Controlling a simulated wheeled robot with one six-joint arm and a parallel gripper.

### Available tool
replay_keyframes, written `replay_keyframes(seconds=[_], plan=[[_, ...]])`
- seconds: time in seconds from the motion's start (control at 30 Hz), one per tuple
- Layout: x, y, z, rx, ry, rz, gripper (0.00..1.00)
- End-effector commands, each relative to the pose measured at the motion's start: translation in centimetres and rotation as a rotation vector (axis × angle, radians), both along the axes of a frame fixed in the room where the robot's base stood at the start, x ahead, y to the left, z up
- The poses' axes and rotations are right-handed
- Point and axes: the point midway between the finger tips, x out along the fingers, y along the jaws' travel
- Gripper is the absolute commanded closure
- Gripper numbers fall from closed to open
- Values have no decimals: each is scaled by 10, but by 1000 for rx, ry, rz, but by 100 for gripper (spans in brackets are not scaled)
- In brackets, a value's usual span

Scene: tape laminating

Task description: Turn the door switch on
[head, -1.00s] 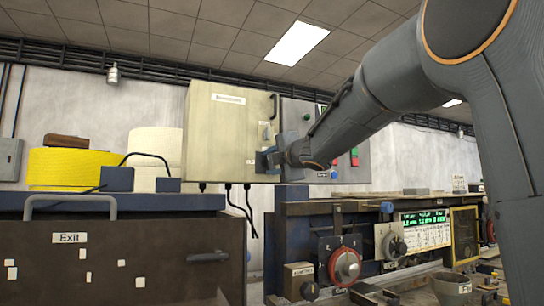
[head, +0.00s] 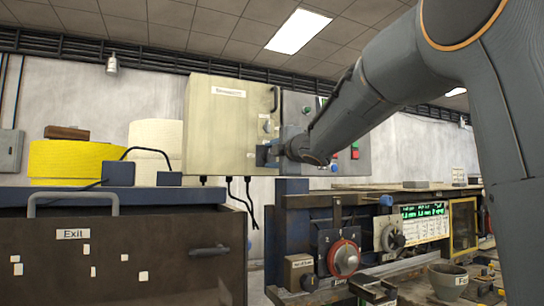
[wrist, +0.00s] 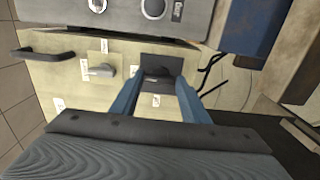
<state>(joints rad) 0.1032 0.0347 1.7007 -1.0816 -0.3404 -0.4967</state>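A beige box (head: 225,125) hangs on the wall, with a white label and a dark handle on its door. In the wrist view its door (wrist: 75,85) carries a grey lever-like knob (wrist: 100,70) on a pale plate and a dark square plate (wrist: 160,66) with a small dark part at its near edge. Which of these is the door switch I cannot read. The grey knob also shows in the head view (head: 267,127). My gripper (wrist: 157,95) is open, its two blue fingers apart, their tips at the dark plate. Whether they touch it is unclear. My gripper (head: 268,155) is at the box's lower right.
A grey panel (head: 345,160) with red and green buttons is right of the box, behind my arm. A brown machine (head: 160,265) with a handle stands at lower left. Yellow (head: 65,160) and white rolls stand behind it. Black cables hang below the box.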

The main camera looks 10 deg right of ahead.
Motion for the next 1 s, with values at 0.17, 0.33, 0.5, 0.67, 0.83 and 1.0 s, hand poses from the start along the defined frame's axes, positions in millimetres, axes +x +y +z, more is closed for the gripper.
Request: replay_keyframes(seconds=[0.17,0.33,0.5,0.67,0.83,1.0], plan=[[0,0,0,-1,0,0,42],[0,0,0,-2,0,0,42],[-9,-2,0,-3,-2,0,42],[-32,-7,0,-3,-3,-1,42],[-57,-12,0,-3,-2,-1,42],[-73,-15,0,-3,-2,-1,42]])
